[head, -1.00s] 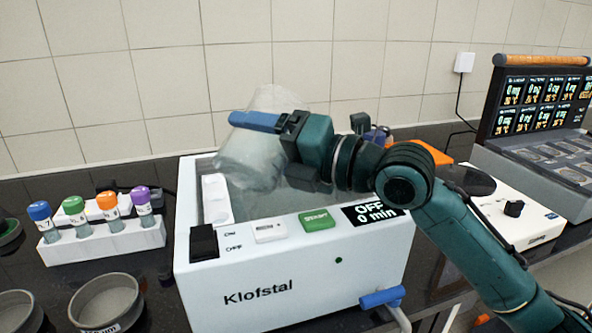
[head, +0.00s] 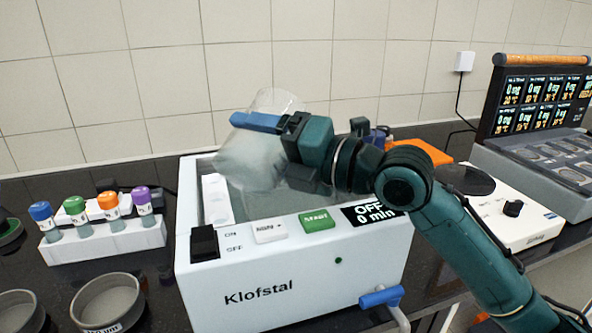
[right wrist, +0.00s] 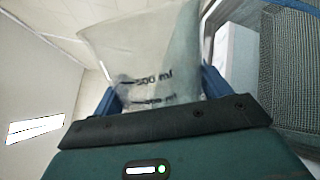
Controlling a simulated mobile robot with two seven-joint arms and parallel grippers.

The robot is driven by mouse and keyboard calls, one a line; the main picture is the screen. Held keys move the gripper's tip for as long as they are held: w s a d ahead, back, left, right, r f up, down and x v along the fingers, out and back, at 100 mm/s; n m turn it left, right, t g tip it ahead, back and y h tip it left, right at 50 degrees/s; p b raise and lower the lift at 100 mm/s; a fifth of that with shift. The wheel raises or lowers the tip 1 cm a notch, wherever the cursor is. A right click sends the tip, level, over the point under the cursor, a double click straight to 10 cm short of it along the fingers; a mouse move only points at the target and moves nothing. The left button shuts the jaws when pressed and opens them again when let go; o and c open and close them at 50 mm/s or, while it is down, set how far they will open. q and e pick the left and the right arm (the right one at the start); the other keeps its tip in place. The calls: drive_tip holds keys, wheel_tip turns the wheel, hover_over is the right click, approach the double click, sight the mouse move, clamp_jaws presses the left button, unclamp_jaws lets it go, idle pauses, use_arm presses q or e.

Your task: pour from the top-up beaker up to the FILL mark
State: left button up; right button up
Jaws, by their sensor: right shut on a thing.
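My right gripper (head: 255,130) is shut on the clear beaker (head: 247,165) and holds it over the open tank of the white Klofstal bath (head: 300,275). The beaker is tilted, with its mouth toward the lower left. In the right wrist view the beaker (right wrist: 155,60) sits between the two blue fingers, and dark volume marks show on its wall. Cloudy liquid seems to show inside, but its level is unclear. The beaker and arm hide part of the tank (head: 232,208). I cannot make out the FILL mark. My left gripper is not in view.
A white rack (head: 105,243) with several colour-capped vials stands left of the bath. Sieves (head: 107,300) lie at the front left. A blue-handled tap (head: 380,297) sticks out at the bath's front. A white device (head: 515,215) and a display case (head: 540,110) stand to the right.

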drive_tip(key=shift+w+f+m+p, duration=0.1)
drive_tip(key=shift+m+p, duration=0.9)
drive_tip(key=shift+p, duration=0.1)
idle(2.1)
drive_tip(key=shift+w+d+f+m, duration=0.15)
drive_tip(key=shift+w+d+m, duration=0.2)
drive_tip(key=shift+w+m, duration=0.3)
idle(1.6)
